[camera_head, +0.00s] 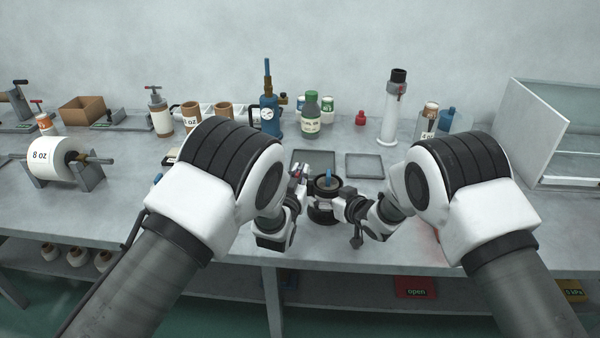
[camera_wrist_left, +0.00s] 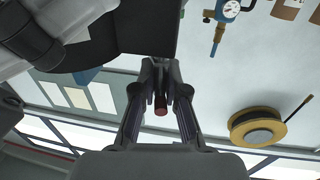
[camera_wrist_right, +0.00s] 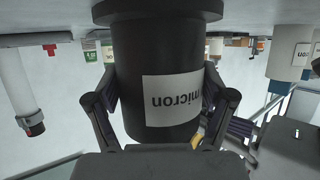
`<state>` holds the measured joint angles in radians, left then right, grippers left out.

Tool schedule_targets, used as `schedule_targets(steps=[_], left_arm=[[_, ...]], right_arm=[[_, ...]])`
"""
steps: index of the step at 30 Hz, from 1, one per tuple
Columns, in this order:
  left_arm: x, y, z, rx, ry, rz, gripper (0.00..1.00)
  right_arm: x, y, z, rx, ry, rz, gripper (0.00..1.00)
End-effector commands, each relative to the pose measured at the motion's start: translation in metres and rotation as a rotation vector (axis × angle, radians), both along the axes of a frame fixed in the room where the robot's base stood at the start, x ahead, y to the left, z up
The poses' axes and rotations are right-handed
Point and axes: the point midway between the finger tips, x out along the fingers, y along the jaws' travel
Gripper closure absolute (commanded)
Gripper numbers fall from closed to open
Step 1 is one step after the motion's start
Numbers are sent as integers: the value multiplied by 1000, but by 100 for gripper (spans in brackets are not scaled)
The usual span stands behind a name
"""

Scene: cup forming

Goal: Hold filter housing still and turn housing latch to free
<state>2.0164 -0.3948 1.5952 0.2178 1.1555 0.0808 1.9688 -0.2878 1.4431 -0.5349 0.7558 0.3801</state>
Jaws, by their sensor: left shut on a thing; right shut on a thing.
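The filter housing (camera_head: 323,213) is a black cylinder with a wider rim, upright at the table's front, with a blue piece (camera_head: 327,181) in its top. In the right wrist view the housing (camera_wrist_right: 130,55) carries a white label reading "micron", upside down there. My right gripper (camera_head: 343,206) is shut on its body, one finger on each side. My left gripper (camera_head: 301,176) is beside the rim. In the left wrist view its fingers are shut on a small dark handle with a red end (camera_wrist_left: 161,107), apparently the housing latch. Where the handle joins the housing is hidden.
Two grey trays (camera_head: 364,178) lie just behind the housing. A white roll marked 8 oz (camera_head: 50,160) is at the left. The table's front edge is close.

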Motion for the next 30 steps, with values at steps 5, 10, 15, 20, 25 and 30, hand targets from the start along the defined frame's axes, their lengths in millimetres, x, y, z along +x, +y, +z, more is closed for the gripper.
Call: schedule_targets(steps=[5, 10, 15, 20, 25, 30], left_arm=[[0, -2, 0, 2, 0, -5, 100], [0, -2, 0, 2, 0, -5, 74], [0, -1, 0, 1, 0, -3, 60], [0, -1, -1, 1, 0, -3, 60], [1, 1, 0, -1, 0, -49, 60], [1, 2, 0, -2, 0, -194, 60]], right_arm=[[-2, 3, -2, -3, 0, 9, 75], [-2, 3, -2, -4, -1, 9, 75], [-2, 2, -2, -3, 1, 6, 75], [-1, 1, -2, -2, 2, 4, 75], [-1, 1, -2, -1, 3, 2, 75], [-1, 0, -2, -1, 3, 1, 75]])
